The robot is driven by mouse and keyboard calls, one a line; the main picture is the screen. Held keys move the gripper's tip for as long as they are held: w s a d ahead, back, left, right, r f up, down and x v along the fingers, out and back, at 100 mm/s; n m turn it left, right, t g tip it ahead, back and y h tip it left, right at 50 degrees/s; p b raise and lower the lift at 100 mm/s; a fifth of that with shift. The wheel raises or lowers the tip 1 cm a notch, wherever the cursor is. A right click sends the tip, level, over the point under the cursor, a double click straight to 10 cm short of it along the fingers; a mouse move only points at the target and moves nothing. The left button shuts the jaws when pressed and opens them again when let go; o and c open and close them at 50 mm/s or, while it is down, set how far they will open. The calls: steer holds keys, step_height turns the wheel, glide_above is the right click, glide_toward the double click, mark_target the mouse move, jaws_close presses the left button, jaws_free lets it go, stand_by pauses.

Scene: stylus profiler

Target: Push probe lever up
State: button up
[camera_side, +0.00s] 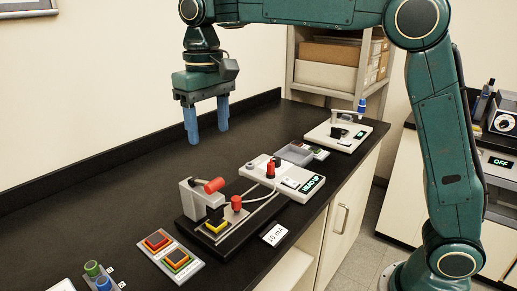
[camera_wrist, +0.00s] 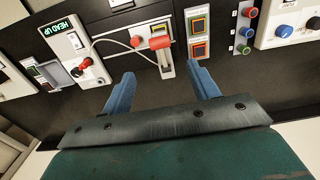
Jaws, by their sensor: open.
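The red lever tip also shows in the wrist view (camera_wrist: 160,42). Behind it, a white control box (camera_side: 255,168) carries a red-capped stick (camera_side: 270,168) and a display (camera_side: 312,188) reading "HEAD UP". I cannot tell for sure which of the two is the probe lever. My gripper (camera_side: 207,134) is open and empty, pointing down above the bench behind the station, touching nothing.
A card reading "10 mA" (camera_side: 274,234) is at the bench edge. A grey tray (camera_side: 293,153) and another white device (camera_side: 338,134) stand farther back. The bench's wall side is clear.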

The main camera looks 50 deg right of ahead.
mark_target(213, 181)
step_height(213, 181, down, 14)
steer(key=shift+r, duration=0.15)
stand_by(0.7)
jaws_close()
steer(key=shift+w+r, duration=0.1)
steer(key=shift+w+r+g, duration=0.1)
steer(key=shift+r+g, duration=0.15)
steer(key=shift+g, duration=0.35)
steer(key=shift+w+a+r+g, duration=0.15)
steer(key=shift+a+r+g, duration=0.15)
steer(key=shift+g, duration=0.2)
steer(key=shift+w+d+r+g, duration=0.15)
steer(key=shift+r+g, duration=0.1)
steer(key=shift+g, duration=0.15)
